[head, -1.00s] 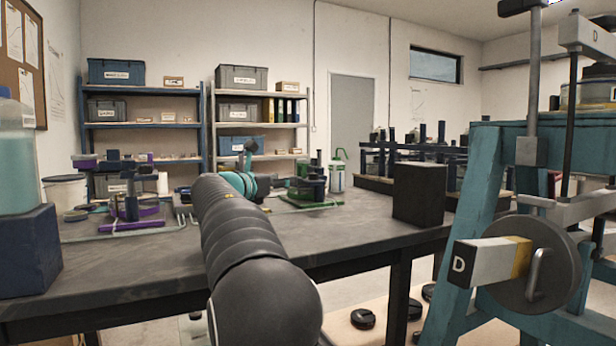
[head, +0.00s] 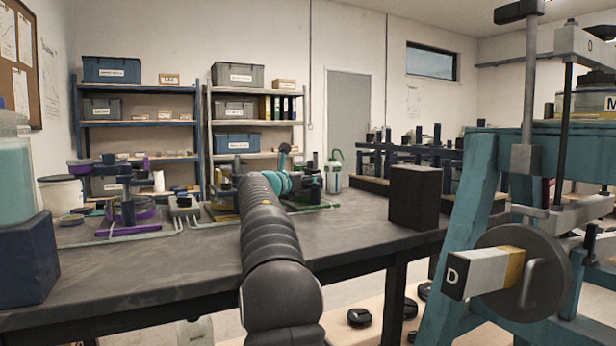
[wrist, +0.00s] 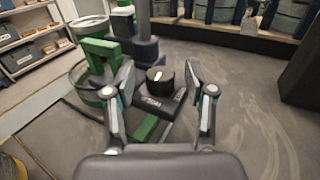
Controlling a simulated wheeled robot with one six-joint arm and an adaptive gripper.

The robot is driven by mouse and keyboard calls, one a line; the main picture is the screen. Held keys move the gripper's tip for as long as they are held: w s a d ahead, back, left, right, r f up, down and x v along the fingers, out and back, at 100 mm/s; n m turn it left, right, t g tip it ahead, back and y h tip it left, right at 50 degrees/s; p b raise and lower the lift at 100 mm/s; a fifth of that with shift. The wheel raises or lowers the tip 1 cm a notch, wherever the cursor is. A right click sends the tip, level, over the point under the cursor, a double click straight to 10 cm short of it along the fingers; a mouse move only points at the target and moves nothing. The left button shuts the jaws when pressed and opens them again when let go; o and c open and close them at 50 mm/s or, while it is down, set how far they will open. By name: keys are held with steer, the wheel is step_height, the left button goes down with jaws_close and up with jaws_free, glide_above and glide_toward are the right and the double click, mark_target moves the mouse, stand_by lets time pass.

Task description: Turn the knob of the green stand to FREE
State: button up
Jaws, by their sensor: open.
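The green stand (head: 312,192) is on the bench in the head view, partly hidden behind my arm. In the wrist view, its green bracket and ring (wrist: 97,50) are at upper left, beside a dark post. A round black knob (wrist: 160,80) with a white mark on top sits on a dark block (wrist: 168,106) at the stand's base. The block carries a small pale label, too small to read. My gripper (wrist: 162,92) is open, with one finger left and one right of the knob in the picture. I cannot tell how far above it the fingertips are.
A purple-based stand (head: 128,215) and a small box with cables (head: 184,205) are on the bench to the left. A black block (head: 415,196) is at the bench's right. A teal frame with a crank wheel (head: 510,272) stands at right.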

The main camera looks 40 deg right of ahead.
steer(key=shift+d, duration=0.15)
steer(key=shift+c, duration=0.3)
jaws_close()
